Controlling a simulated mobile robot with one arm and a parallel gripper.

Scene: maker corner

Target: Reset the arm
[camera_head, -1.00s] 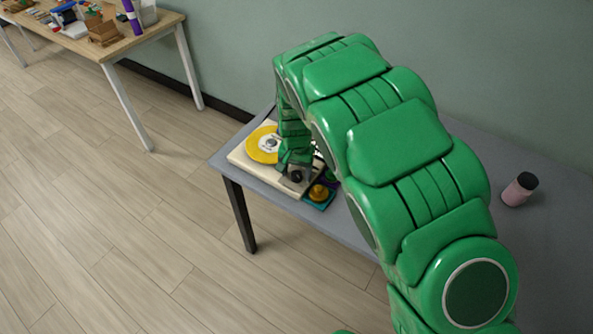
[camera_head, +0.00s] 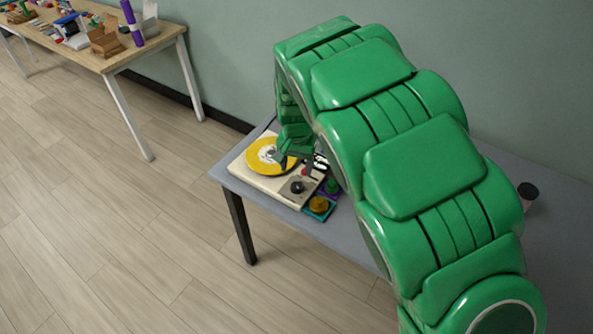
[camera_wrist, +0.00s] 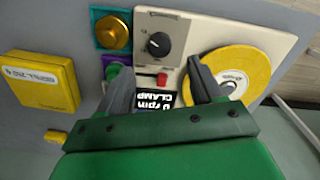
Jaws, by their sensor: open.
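My gripper (camera_wrist: 160,84) is open, with its two dark fingers spread and nothing visible between them. In the wrist view it is over a cream device (camera_wrist: 205,28) with a yellow disc (camera_wrist: 256,62), a black knob (camera_wrist: 158,44) and a small red control (camera_wrist: 162,78). A black label between the fingers reads "0 rpm CLAMP". In the head view my green arm arches over the grey table (camera_head: 340,232), and the cream device (camera_head: 262,183) lies at its left end. Part of the gripper is hidden by the arm there.
Beside the device are a teal block with a gold dome (camera_wrist: 112,33) and a purple block with a green knob (camera_wrist: 114,70). A yellow box (camera_wrist: 42,82) lies farther left. A cluttered wooden table (camera_head: 150,52) stands far left.

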